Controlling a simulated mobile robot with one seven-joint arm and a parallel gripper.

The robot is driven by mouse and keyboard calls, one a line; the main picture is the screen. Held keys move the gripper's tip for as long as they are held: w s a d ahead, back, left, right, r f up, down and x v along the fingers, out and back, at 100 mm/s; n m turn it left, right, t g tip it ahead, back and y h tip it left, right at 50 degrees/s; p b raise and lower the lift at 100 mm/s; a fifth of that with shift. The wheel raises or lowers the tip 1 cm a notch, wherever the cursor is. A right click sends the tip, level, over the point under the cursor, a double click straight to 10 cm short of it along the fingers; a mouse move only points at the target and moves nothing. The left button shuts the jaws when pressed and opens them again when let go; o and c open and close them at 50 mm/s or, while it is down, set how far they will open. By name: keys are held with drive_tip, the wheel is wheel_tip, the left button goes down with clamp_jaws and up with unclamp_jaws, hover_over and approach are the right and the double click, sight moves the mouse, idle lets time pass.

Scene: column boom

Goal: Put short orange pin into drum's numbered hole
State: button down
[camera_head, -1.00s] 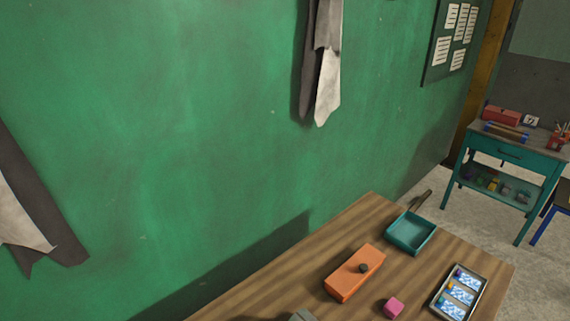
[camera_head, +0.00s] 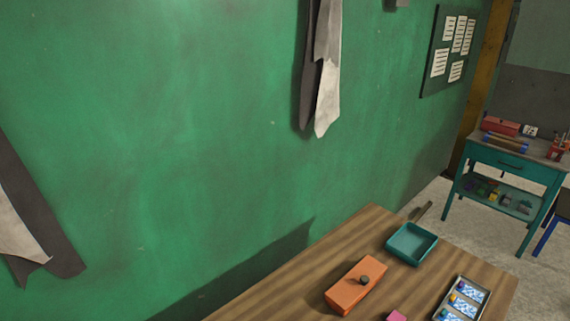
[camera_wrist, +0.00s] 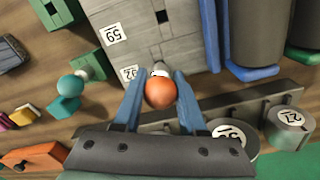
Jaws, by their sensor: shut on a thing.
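In the wrist view my gripper (camera_wrist: 160,88) has its two blue fingers shut on the orange pin (camera_wrist: 160,93). The pin's round orange head faces the camera, and a pale part shows just beyond it. Its far end is hidden. Beyond the pin is a grey faceted body (camera_wrist: 145,40), possibly the drum, with white labels reading 59 and 92. A dark square hole shows near its top. The pin's far side overlaps the edge of this body near the 92 label; I cannot tell whether they touch. My gripper is outside the head view.
Grey cylinders with number labels (camera_wrist: 290,117) stand at the lower right. A teal knobbed piece (camera_wrist: 70,87) lies left. The head view shows a teal tray (camera_head: 411,243) and an orange box (camera_head: 355,287) on the wooden table.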

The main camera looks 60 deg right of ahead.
drive_tip(key=shift+f, duration=0.15)
drive_tip(key=shift+f+b, duration=0.5)
drive_tip(key=shift+f, duration=0.15)
drive_tip(key=shift+c, duration=1.9)
unclamp_jaws()
drive_tip(key=shift+r, duration=0.1)
wheel_tip(320, 180, up, 13)
drive_tip(key=shift+f+b, duration=0.1)
drive_tip(key=shift+b, duration=0.65)
